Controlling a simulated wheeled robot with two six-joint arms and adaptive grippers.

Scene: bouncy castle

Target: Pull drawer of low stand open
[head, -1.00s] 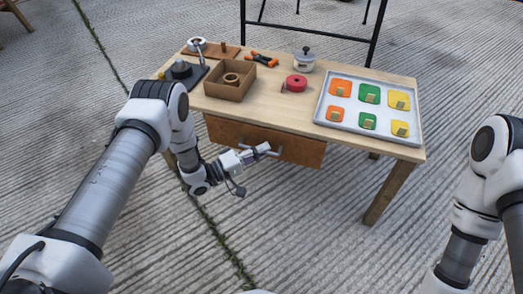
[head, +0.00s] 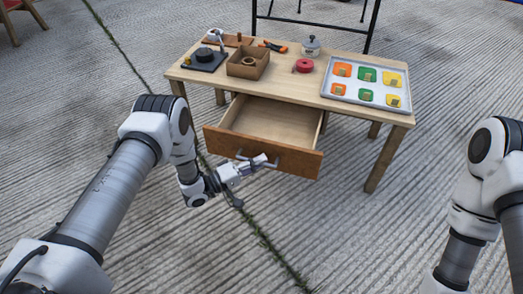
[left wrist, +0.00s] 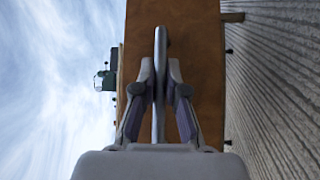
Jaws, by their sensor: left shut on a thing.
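The low wooden stand (head: 293,84) is in the middle of the head view. Its drawer (head: 262,139) is pulled well out toward me, and its bare inside shows. The drawer's brown front also fills the middle of the left wrist view (left wrist: 197,50). My left gripper (head: 259,163) is at the drawer front, shut on the metal bar handle (left wrist: 160,85), which runs between its two fingers in the left wrist view. In the head view the fingers partly cover the handle. My right arm is at the right edge, but its gripper is out of view.
On the stand are a silver tray (head: 333,98) with colored pieces, a cardboard box (head: 234,69), a red roll (head: 304,66), a lidded pot (head: 311,46) and a dark-based device (head: 204,62). A black metal frame (head: 315,23) stands behind. The concrete in front is clear.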

